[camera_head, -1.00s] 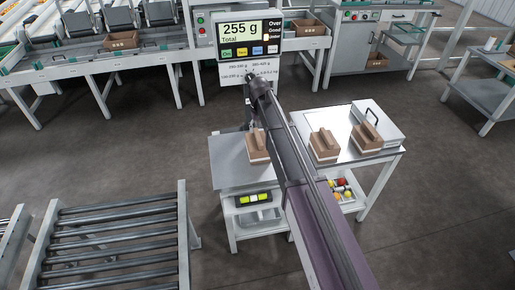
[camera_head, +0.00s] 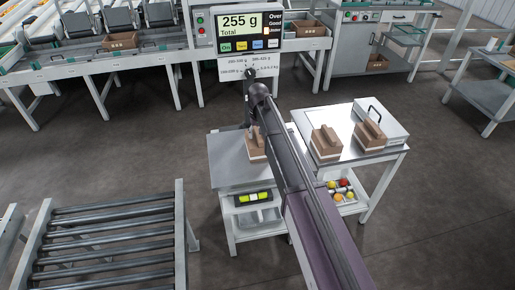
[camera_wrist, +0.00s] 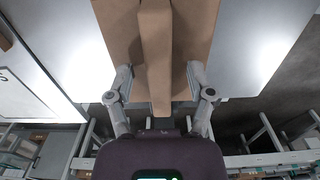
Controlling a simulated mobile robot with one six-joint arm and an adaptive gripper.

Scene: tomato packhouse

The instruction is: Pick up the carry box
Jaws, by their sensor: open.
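A brown cardboard carry box (camera_head: 257,146) with a raised centre ridge stands upright on the grey plate of the scale, just left of my arm in the head view. In the wrist view the same carry box (camera_wrist: 115,25) fills the upper middle, its ridge running down the picture. My gripper (camera_wrist: 159,76) is open, with one finger on each side of the ridge near the box's close end. I cannot tell whether the fingers touch the box. In the head view my gripper is mostly hidden behind my arm.
The scale display (camera_head: 248,32) reads 255 g. A roller conveyor (camera_head: 110,243) stands front left. Floor is clear between.

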